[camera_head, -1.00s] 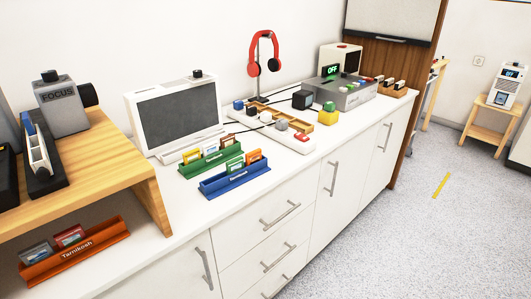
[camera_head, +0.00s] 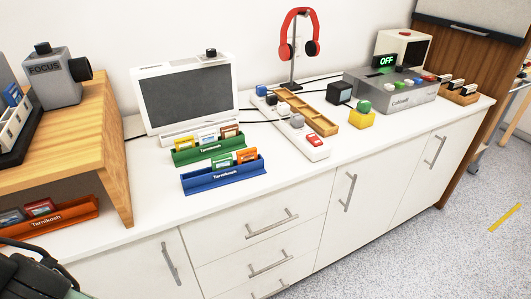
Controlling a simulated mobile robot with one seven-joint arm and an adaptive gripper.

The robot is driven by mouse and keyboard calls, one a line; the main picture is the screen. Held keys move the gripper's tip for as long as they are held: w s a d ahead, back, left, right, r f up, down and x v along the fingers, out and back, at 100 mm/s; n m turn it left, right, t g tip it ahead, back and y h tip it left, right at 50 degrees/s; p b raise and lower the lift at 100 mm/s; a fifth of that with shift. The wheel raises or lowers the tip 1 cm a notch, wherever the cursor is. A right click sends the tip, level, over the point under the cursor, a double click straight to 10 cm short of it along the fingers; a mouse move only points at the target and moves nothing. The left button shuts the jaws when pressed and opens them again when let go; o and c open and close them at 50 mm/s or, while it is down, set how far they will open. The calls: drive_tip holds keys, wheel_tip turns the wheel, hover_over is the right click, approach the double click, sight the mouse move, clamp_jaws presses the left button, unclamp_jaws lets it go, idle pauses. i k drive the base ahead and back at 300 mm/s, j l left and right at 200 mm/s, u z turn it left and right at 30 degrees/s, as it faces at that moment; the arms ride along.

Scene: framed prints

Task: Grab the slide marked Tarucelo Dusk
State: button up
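Small framed slides stand in three racks, and their print is too small to read, so I cannot tell which is Tarucelo Dusk. The green rack (camera_head: 208,153) holds a yellow slide (camera_head: 188,141), a pale blue-edged slide (camera_head: 208,135) and a brown slide (camera_head: 230,131). The blue rack (camera_head: 224,175) in front holds a green slide (camera_head: 222,161) and an orange slide (camera_head: 246,155). The orange rack (camera_head: 62,221) at the lower left holds a grey-blue slide (camera_head: 11,216) and a red slide (camera_head: 40,207). A dark part of my arm shows at the lower left corner; fingertips cannot be made out.
A wooden riser (camera_head: 113,150) with a projector marked FOCUS (camera_head: 48,75) stands left, above the orange rack. A grey screen (camera_head: 187,95) stands behind the green rack. Right are a white button strip (camera_head: 312,152), a headphone stand (camera_head: 293,65) and a grey console (camera_head: 395,92). Counter around the blue rack is clear.

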sight(246, 155)
drive_tip(key=i+l+u, duration=0.1)
drive_tip(key=l, duration=0.6)
drive_tip(key=i+l, duration=0.15)
drive_tip(key=l, duration=0.55)
drive_tip(key=i+l+u, duration=0.15)
drive_tip(key=l, duration=0.55)
drive_tip(key=l+u, duration=0.1)
drive_tip(key=l, duration=0.6)
